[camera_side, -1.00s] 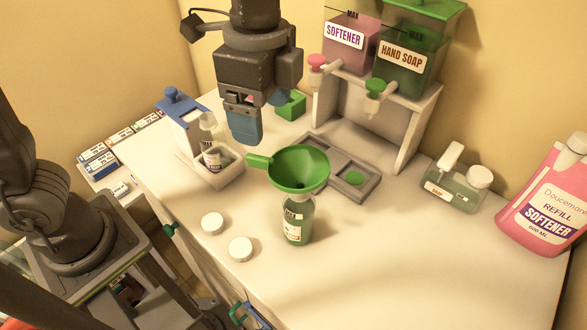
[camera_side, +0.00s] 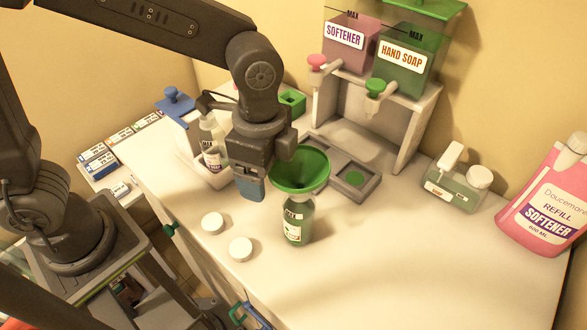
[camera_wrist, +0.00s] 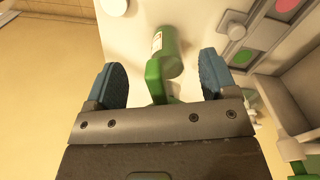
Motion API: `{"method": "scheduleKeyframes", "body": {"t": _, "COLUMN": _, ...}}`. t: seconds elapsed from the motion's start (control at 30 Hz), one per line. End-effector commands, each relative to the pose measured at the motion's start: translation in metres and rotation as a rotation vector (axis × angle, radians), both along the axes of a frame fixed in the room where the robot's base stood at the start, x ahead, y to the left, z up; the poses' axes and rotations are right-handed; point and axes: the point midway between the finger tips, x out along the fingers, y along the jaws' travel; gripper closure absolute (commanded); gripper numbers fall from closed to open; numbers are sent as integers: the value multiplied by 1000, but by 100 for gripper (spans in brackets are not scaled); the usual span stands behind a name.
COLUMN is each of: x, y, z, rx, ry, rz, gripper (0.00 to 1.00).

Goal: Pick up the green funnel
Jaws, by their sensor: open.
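The green funnel (camera_side: 300,172) sits in the neck of a green bottle (camera_side: 297,225), its wide cone upward. The bottle stands upright on the white counter. My gripper (camera_side: 250,190), with blue fingers, is at the left side of the funnel and hides its handle in the side view. In the wrist view my gripper (camera_wrist: 162,75) is open, and a green part that looks like the funnel's handle (camera_wrist: 154,80) shows between the fingers. The green bottle (camera_wrist: 168,52) shows just beyond. Whether the fingers touch the funnel cannot be told.
Two white caps (camera_side: 241,249) lie at the front left. A small white bottle (camera_side: 211,150) stands in a tray behind my gripper. A grey tray (camera_side: 365,188) and the dispenser stand (camera_side: 415,125) are behind the funnel. A soap bottle (camera_side: 455,190) and pink refill bottle (camera_side: 545,205) stand right.

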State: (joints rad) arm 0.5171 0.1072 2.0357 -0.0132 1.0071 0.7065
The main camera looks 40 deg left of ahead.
Motion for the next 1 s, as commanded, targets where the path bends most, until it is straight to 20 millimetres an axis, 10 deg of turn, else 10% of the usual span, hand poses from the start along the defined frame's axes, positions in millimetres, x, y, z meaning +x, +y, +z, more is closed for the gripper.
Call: {"method": "scheduleKeyframes", "body": {"t": 1.0, "x": 0, "y": 0, "z": 1, "rx": 0, "ry": 0, "rz": 0, "gripper": 100}}
